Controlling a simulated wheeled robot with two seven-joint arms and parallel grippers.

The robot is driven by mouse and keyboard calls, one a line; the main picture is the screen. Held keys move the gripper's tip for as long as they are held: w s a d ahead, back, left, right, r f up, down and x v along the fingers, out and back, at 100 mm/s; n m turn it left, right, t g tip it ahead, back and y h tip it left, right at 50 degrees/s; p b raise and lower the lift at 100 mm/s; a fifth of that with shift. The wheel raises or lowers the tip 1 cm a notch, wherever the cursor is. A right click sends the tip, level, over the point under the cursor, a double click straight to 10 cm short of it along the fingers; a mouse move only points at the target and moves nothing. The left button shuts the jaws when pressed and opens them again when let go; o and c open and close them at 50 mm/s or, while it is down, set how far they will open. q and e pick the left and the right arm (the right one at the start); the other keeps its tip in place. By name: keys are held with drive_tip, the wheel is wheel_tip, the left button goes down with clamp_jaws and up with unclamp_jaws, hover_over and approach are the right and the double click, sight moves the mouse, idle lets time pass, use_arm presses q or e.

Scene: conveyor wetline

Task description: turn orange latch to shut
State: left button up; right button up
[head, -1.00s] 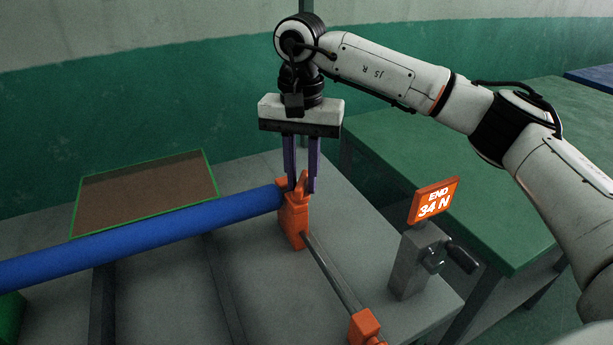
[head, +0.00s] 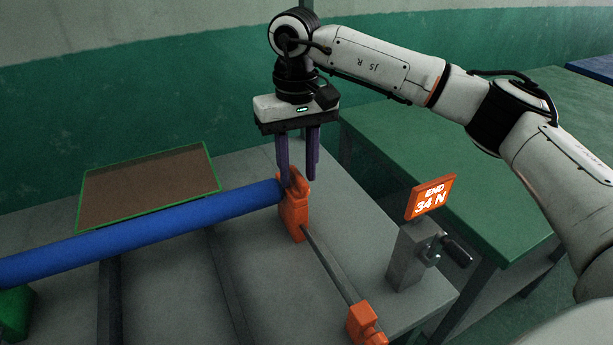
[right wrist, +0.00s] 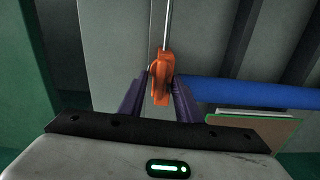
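The orange latch (head: 301,184) sits on top of an orange end block (head: 293,215) at the right end of a blue roller (head: 150,232). My right gripper (head: 298,181) points down over it, its two purple fingers apart on either side of the latch. In the right wrist view the latch (right wrist: 160,75) lies between the fingertips (right wrist: 159,80), with a gap at the left finger; contact at the right finger is unclear. The near finger partly hides the latch in the head view. My left gripper is not in view.
A metal rod (head: 330,265) runs to a second orange block (head: 365,325). A green-rimmed brown tray (head: 80,205) lies behind the roller; a green table (head: 450,150) stands right.

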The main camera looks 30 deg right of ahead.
wheel_tip(320, 180, up, 2)
drive_tip(key=shift+r+p, duration=0.2)
drive_tip(key=shift+p, duration=0.45)
drive_tip(key=shift+r, duration=2.05)
